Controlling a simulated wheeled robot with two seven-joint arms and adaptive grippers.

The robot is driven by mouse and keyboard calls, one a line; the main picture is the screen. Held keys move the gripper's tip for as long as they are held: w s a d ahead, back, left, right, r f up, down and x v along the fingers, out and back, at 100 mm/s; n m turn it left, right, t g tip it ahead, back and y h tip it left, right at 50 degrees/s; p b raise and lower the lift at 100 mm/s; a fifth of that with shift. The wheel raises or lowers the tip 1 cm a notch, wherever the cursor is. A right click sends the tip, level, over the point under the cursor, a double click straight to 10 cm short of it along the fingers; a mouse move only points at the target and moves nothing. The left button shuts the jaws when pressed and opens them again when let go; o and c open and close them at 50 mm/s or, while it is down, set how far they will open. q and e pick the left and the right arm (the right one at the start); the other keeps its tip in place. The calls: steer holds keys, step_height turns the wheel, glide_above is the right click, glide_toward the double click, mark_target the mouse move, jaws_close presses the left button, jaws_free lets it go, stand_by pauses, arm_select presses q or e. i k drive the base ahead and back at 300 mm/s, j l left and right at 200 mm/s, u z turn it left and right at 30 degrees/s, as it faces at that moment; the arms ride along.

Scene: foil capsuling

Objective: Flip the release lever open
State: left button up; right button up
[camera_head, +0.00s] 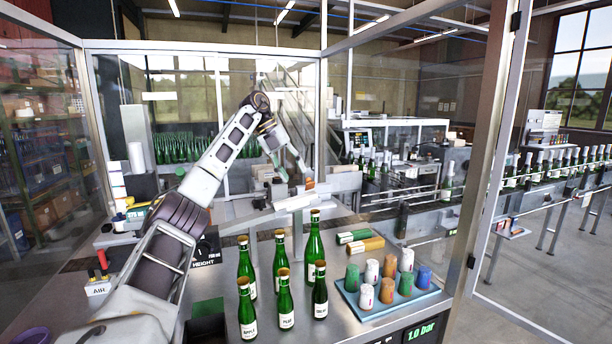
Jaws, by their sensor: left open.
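My left arm reaches up from the lower left and bends down at the back of the bench. My left gripper (304,178) is at its end, small and far off, and open. A small orange part (309,184) shows right at the fingertips, by a pale machine with a white trough (294,202). I cannot tell whether this orange part is the release lever, whether the gripper touches it, or how the lever stands. My right gripper is not in view.
Several green bottles (315,248) stand upright at the front of the metal bench. Clear panels and metal posts (487,150) enclose the bench.

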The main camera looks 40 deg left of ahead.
mark_target(310, 185)
steer(key=i+j, duration=0.5)
steer(key=j, duration=0.2)
steer(key=i+j, duration=0.25)
steer(key=j, duration=0.15)
